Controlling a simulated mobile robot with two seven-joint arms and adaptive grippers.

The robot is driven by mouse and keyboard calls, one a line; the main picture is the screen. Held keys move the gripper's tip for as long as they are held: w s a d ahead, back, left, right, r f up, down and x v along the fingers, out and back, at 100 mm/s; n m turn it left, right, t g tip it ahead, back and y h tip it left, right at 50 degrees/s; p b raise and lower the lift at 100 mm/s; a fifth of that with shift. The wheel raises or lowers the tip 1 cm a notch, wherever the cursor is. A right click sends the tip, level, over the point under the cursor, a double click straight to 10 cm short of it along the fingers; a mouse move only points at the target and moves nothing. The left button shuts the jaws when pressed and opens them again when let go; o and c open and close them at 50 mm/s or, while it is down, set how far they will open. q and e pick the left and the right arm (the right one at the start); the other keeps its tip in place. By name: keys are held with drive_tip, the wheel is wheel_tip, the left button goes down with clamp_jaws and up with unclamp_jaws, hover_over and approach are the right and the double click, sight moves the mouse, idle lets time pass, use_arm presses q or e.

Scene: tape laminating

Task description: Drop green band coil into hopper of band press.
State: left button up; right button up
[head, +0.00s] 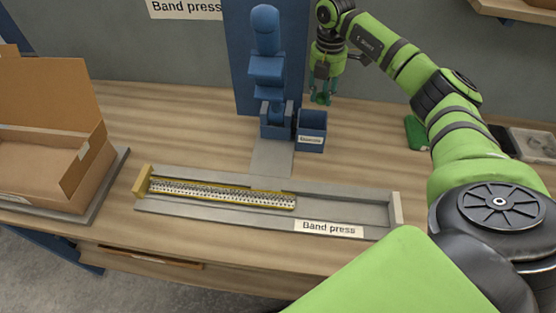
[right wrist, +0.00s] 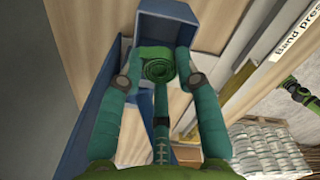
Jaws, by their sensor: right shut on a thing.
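My right gripper (head: 323,97) is shut on the green band coil (right wrist: 157,64), a small rolled spiral held between its two teal fingertips (right wrist: 158,80). In the head view it hangs behind and above a small blue open box (head: 312,131) with a label too small to read. The box stands beside the base of the blue band press (head: 266,68). In the right wrist view, the coil overlaps the near edge of the blue box (right wrist: 168,25). I cannot tell whether this box is the hopper. My left gripper is not clear in either view.
A grey tray (head: 350,207) labelled "Band press" lies in front, holding a yellow-edged strip (head: 225,193). An open cardboard box (head: 85,165) stands left. A green item (head: 416,133) lies on the right. The right wrist view shows a small green and dark shape (right wrist: 295,89), possibly my left arm.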

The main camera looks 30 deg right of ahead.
drive_tip(key=o, duration=0.8)
drive_tip(key=shift+c, duration=0.2)
drive_tip(key=shift+o, duration=0.3)
use_arm(q)
drive_tip(key=shift+s+a, duration=0.15)
drive_tip(key=shift+s, duration=0.7)
use_arm(e)
wheel_tip(320, 180, up, 12)
